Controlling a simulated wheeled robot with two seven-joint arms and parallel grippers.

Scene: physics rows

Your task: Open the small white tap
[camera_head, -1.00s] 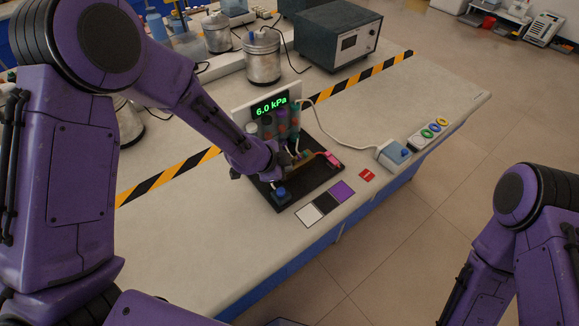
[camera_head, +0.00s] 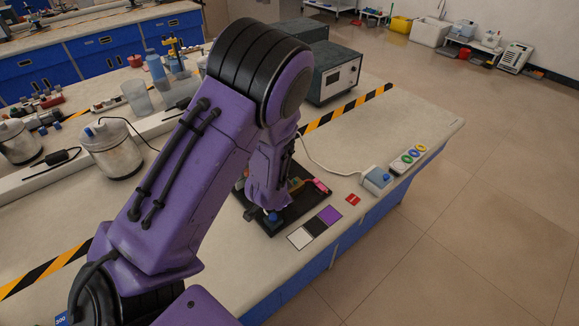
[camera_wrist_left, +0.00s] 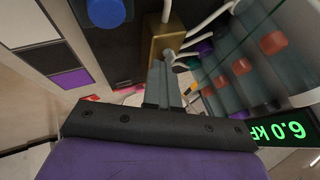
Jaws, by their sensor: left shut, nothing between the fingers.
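In the left wrist view my left gripper (camera_wrist_left: 164,88) is shut, with nothing between its fingers. Its tips are close to a brass block (camera_wrist_left: 168,42); I cannot tell whether they touch. Thin white levers or tubes (camera_wrist_left: 208,18) stand out by the block, and I cannot tell for sure which one is the small white tap. In the head view my left arm covers most of the apparatus on its black base (camera_head: 291,219), and the fingertips are hidden. My right gripper is not in view.
A display (camera_wrist_left: 287,130) reads 6.0 kPa beside clear vessels (camera_wrist_left: 243,66). A blue knob (camera_wrist_left: 106,12) is near the brass block; it also shows in the head view (camera_head: 272,216). The bench's front edge is near.

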